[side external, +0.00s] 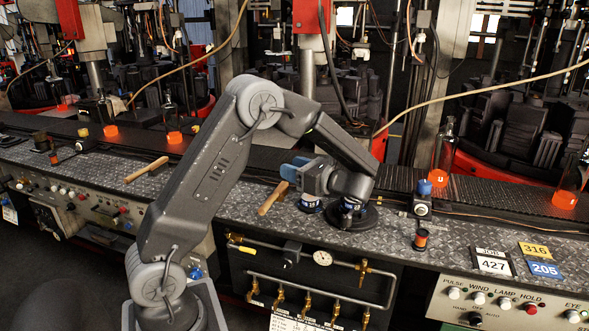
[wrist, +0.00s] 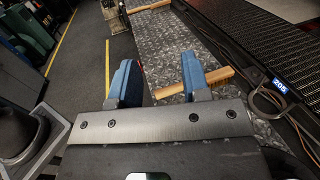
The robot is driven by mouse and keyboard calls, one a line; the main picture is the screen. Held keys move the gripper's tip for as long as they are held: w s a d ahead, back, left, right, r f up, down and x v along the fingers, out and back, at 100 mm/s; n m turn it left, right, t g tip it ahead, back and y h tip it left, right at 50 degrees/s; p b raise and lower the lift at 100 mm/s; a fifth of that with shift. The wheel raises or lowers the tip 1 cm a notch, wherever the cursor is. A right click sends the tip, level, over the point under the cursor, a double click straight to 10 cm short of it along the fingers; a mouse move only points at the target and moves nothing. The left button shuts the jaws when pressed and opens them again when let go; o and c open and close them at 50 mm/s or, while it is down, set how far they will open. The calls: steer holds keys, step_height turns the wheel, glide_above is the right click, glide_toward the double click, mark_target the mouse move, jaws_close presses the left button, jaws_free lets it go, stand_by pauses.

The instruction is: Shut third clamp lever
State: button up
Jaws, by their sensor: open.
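My gripper (side external: 290,168) is open and empty, low over the patterned metal bench top in the side view. Its two blue fingers stand apart in the wrist view (wrist: 157,75). I cannot make out the third clamp lever in either view. The dark moulds (side external: 520,130) stand behind the bench, and no lever on them can be told apart. A wooden brush (side external: 272,198) lies on the bench close to the gripper. In the wrist view the brush (wrist: 208,80) passes behind the right finger, and I cannot tell whether they touch.
Another wooden brush (side external: 146,169) lies further left. Glowing orange bottles (side external: 443,160) stand along the dark conveyor (side external: 480,190).

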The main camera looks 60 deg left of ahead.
steer(key=m+t+y, duration=0.2)
steer(key=m+t, duration=0.5)
steer(key=t, duration=0.4)
glide_toward(346, 218)
steer(key=a, duration=0.4)
steer(key=w+a, duration=0.1)
steer(key=a, duration=0.7)
steer(key=shift+w+a+f, duration=0.1)
steer(key=shift+w+a, duration=0.1)
steer(key=shift+a, duration=0.05)
jaws_close()
